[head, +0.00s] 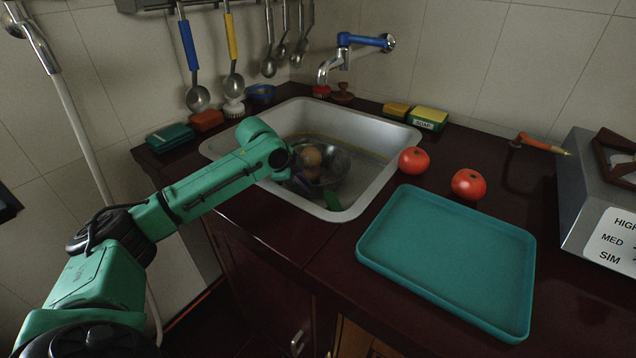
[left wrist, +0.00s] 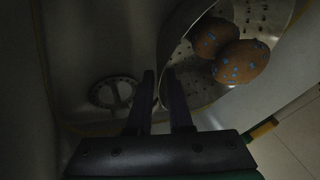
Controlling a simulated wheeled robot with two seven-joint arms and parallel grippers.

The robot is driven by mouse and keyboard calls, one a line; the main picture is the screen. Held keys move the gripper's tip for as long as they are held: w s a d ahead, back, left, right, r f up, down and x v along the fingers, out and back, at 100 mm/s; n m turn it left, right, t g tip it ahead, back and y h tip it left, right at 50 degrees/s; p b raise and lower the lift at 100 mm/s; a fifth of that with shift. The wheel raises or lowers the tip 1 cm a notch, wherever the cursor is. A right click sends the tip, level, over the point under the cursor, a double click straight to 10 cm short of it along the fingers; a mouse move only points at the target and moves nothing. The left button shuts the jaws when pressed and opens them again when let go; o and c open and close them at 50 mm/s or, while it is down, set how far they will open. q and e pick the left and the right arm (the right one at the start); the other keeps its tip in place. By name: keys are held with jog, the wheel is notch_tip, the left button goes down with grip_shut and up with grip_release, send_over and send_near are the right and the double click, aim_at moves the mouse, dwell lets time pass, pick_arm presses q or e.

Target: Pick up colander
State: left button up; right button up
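The metal colander (head: 337,168) sits in the sink (head: 378,140), with round brown potatoes (head: 311,157) in it. In the left wrist view, the perforated colander (left wrist: 277,14) fills the upper right and holds two speckled brown potatoes (left wrist: 240,62). My left gripper (left wrist: 159,76) is at the colander's near rim. Its two fingers stand apart, and the rim's edge appears to run between them; contact cannot be told in the dim light. My right gripper is not in view.
A teal tray (head: 450,258) and two tomatoes (head: 468,184) are on the counter to the right. A faucet (head: 345,62) is behind the sink. Ladles (head: 198,97) hang on the wall. The sink drain (left wrist: 113,93) shows left of my fingers.

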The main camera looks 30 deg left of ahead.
aim_at(317, 196)
pick_arm(q)
jog(key=x, duration=0.4)
jog(key=shift+w+f, duration=0.1)
jog(key=shift+f, duration=0.05)
grip_shut()
dwell(1.0)
jog(key=shift+r, duration=0.2)
